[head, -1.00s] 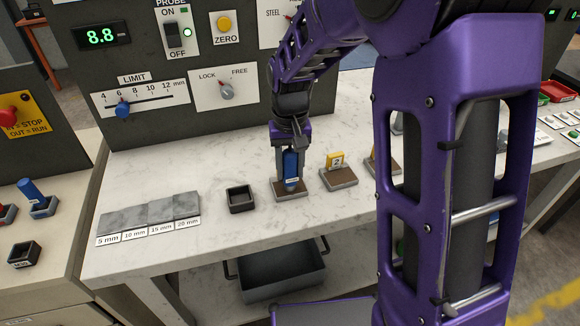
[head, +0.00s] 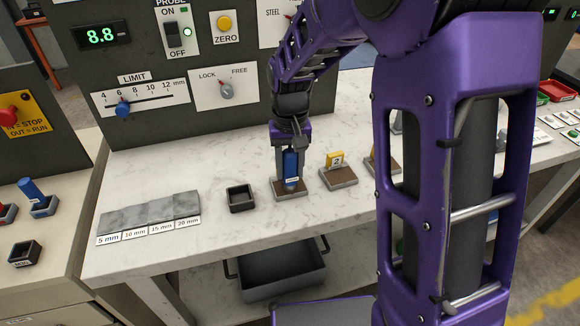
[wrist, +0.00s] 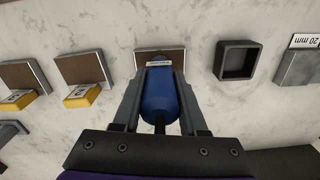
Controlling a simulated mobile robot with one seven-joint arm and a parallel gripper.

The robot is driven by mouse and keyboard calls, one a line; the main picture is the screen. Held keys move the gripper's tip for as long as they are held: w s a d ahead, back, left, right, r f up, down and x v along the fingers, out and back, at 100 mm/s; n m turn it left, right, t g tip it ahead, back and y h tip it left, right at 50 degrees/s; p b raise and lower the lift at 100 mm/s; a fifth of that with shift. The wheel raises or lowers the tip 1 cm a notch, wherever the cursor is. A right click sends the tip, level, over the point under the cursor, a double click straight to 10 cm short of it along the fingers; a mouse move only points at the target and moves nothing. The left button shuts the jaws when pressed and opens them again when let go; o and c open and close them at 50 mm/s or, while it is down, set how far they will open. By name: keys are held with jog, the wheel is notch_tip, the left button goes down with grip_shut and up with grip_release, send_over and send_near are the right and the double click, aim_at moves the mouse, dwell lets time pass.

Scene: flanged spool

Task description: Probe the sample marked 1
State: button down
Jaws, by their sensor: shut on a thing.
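My gripper (head: 289,168) is shut on a blue cylindrical probe (head: 291,166) with a small white label. It holds the probe upright over the leftmost brown-topped sample block (head: 283,194); the probe's lower end covers any marker there, and I cannot tell whether it touches. In the wrist view the probe (wrist: 160,95) lies between the two fingers, with the block (wrist: 172,57) behind it. The sample with the yellow tag marked 2 (head: 335,160) stands just right. A third tagged sample (head: 370,167) is partly hidden by my arm. The display (head: 101,36) reads 8.8.
An empty black square holder (head: 241,198) stands left of the probe. Grey thickness blocks (head: 148,215) labelled 5 to 20 mm lie further left. The panel behind has a probe switch (head: 173,35), limit slider (head: 123,109) and lock knob (head: 227,91). A grey bin (head: 280,274) sits below.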

aim_at(289, 151)
jog(key=shift+r+p, duration=2.85)
jog(key=shift+r, duration=0.65)
jog(key=shift+a, duration=0.1)
